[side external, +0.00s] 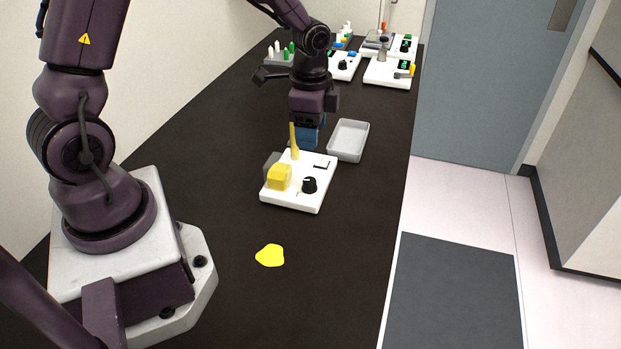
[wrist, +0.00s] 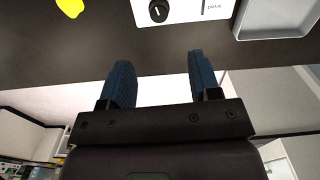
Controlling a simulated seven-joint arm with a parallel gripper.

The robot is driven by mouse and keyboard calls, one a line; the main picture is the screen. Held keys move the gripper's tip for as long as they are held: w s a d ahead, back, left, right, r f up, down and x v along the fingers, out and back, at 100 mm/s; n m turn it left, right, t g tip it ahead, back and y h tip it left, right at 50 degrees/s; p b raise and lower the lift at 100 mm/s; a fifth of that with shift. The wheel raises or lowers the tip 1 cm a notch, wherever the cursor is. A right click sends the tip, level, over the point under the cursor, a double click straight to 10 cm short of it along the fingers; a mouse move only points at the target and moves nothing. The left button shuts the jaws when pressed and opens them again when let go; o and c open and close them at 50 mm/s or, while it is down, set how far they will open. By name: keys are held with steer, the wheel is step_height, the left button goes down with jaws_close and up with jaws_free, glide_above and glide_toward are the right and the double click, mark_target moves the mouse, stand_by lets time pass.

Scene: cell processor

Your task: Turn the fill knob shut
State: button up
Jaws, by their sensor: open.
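The cell processor is a white panel (side external: 297,200) on the dark bench, with a clear or yellow chamber (side external: 279,177) at its left and a yellow upright part (side external: 294,140) at its back. A round black knob (side external: 309,185) sits on its front right; it also shows in the wrist view (wrist: 158,11) with a white pointer mark. Any label naming the knob is not legible. My gripper (side external: 308,132) has blue fingers and hangs behind the panel in the side view. In the wrist view my gripper (wrist: 160,65) is open and empty, its fingers apart from the knob.
A grey tray (side external: 348,140) stands behind the panel to the right. A yellow spot (side external: 270,256) lies on the bench in front. A small slot by the word DRAIN (wrist: 214,7) is on the panel. Other white devices (side external: 388,72) stand at the far end.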

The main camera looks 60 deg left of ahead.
mark_target(311, 180)
step_height(311, 180, down, 12)
steer(key=shift+f, duration=0.25)
stand_by(0.3)
steer(key=c, duration=0.9)
